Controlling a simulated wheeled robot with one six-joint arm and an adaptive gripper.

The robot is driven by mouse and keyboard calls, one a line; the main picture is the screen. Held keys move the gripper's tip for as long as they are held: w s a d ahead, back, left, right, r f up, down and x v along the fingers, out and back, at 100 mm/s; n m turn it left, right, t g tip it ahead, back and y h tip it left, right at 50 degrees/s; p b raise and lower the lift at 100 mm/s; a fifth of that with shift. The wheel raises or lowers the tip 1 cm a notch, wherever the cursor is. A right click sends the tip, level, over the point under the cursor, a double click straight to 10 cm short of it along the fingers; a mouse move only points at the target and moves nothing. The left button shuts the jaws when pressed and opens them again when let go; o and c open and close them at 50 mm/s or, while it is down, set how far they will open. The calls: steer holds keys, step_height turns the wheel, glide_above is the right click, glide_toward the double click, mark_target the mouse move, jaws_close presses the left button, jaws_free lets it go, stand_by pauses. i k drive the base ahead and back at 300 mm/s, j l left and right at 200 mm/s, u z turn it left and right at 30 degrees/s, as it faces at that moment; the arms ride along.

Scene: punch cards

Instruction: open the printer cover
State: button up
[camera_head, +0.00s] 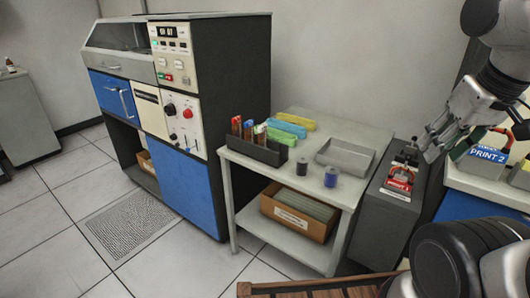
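A tall cabinet machine (240,80) stands at the left, with a sloped, dark see-through cover (120,37) on its top left that looks shut. I cannot tell from any readable label whether this is the printer. At the right edge a blue label (488,154) reads "PRINT 2", on equipment partly hidden by my arm. My gripper (431,147) is at the right, over or in front of a dark grey unit (385,225), far from the sloped cover. Its fingers point down and left, and I see nothing between them. Their opening is unclear.
A grey table (240,158) between the machine and the dark unit holds a card rack (258,150), coloured boxes (285,127), two spools (331,177) and a tray (345,157). A cardboard box (298,216) sits on its lower shelf. Tiled floor (50,225) is clear at left.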

mark_target(102, 51)
steer(key=k+l+u, duration=0.15)
steer(key=l, duration=0.3)
steer(key=l+u, duration=0.2)
steer(key=l, duration=0.25)
steer(key=k+l+u, duration=0.15)
steer(key=l, duration=0.25)
steer(key=k+l+u, duration=0.2)
steer(key=l, duration=0.2)
steer(key=i+j+u, duration=0.5)
steer(key=i+u, duration=0.65)
steer(key=i, duration=1.15)
steer(key=i+z, duration=0.1)
steer(key=i, duration=0.35)
steer(key=i+j+z, duration=0.1)
steer(key=i, duration=0.4)
steer(key=i+j+z, duration=0.1)
steer(key=i, duration=0.35)
steer(key=i+j+z, duration=0.1)
steer(key=i, duration=0.35)
steer(key=i+j+z, duration=0.45)
steer(key=i, duration=0.15)
